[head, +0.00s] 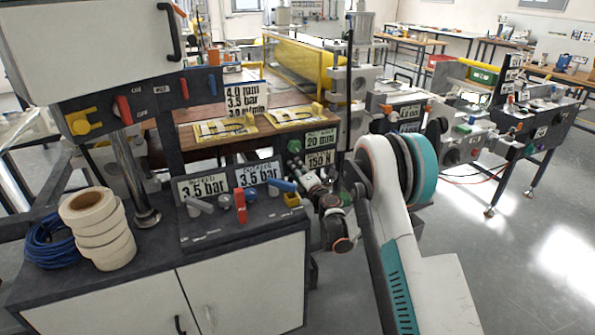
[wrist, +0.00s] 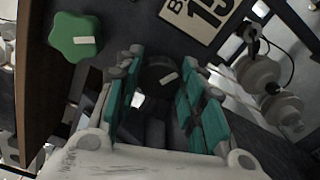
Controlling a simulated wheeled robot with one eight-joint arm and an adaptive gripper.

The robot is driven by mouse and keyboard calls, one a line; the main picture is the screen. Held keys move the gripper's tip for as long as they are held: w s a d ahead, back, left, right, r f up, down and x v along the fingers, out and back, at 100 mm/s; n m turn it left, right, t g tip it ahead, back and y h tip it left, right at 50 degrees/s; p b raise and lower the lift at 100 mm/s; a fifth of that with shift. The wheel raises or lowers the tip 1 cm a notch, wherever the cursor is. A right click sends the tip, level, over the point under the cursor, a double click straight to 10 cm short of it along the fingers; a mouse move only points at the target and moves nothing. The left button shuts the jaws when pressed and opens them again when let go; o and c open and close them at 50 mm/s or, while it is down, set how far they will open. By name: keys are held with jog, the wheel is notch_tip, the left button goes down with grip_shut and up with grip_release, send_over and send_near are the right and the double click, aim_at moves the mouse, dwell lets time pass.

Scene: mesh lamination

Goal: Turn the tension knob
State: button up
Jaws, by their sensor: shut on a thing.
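The tension knob is a dark round knob (wrist: 160,72) with a white pointer mark, in the wrist view. It sits on a dark panel beside a label plate (wrist: 200,14) that starts with 15. In the head view my gripper (head: 308,178) is at the panel's right end, and the knob is hidden there.
A green knob (wrist: 75,37) with a white mark is to the left in the wrist view. Levers, including a red one (head: 240,206), stand on the console to the left. Tape rolls (head: 98,228) and blue cable (head: 50,240) lie on the cabinet top. Floor at right is open.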

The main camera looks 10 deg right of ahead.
jog(key=m, duration=1.3)
jog(key=shift+f, duration=0.3)
jog(key=shift+s+m, duration=0.1)
jog(key=shift+m, duration=0.2)
jog(key=o, duration=0.8)
jog(key=shift+c, duration=0.2)
jog(key=v, duration=1.2)
